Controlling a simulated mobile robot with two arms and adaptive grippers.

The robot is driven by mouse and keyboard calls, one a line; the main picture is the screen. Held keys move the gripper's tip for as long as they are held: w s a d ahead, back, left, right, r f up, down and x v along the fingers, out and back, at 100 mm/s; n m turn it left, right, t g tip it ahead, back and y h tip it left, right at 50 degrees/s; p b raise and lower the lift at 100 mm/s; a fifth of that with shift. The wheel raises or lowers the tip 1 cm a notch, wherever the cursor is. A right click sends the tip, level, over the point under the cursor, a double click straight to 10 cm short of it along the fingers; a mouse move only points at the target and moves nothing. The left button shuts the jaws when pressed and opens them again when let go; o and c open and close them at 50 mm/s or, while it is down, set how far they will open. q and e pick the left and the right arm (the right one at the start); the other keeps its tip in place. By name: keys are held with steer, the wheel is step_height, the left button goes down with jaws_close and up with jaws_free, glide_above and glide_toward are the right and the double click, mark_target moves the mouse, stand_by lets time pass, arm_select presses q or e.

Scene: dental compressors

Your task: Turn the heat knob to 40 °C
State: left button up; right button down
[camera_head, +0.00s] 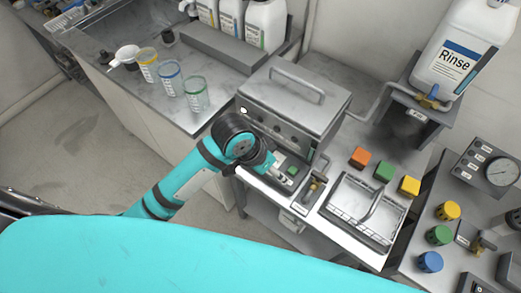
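A grey metal box unit (303,97) with a lidded top and handle stands on the bench. Its front panel has a small lit white spot (243,110) and several small dark round controls. My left arm comes in from the left, and its wrist covers part of this panel. My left gripper (284,174) is low in front of the panel, near a small green square. The fingers are small and partly hidden by the wrist, so I cannot tell whether they are open or touching a knob. I cannot make out the heat knob or its scale. My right gripper is not in view.
Orange (360,158), green and yellow blocks stand behind the tray. Three cups (171,80) and white jugs are at the left. A Rinse jug (461,55) and pressure gauge (501,171) are at the right.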

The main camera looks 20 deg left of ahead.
arm_select(q)
steer(key=w+a+r+m+g+y, duration=0.1)
steer(key=w+a+r+m+y, duration=0.15)
steer(key=r, duration=0.45)
steer(key=w+a+r+m+g+y, duration=0.1)
steer(key=w+a+r+g+y, duration=0.2)
steer(key=r, duration=0.4)
steer(key=shift+t+h, duration=0.6)
steer(key=shift+h, duration=0.05)
steer(key=f+p, duration=0.1)
steer(key=f, duration=1.6)
steer(key=shift+w+a+f+p, duration=0.1)
steer(key=shift+a+f+p, duration=0.1)
steer(key=shift+f+p, duration=0.2)
steer(key=c, duration=1.1)
steer(key=shift+c, duration=0.2)
steer(key=shift+r, duration=0.1)
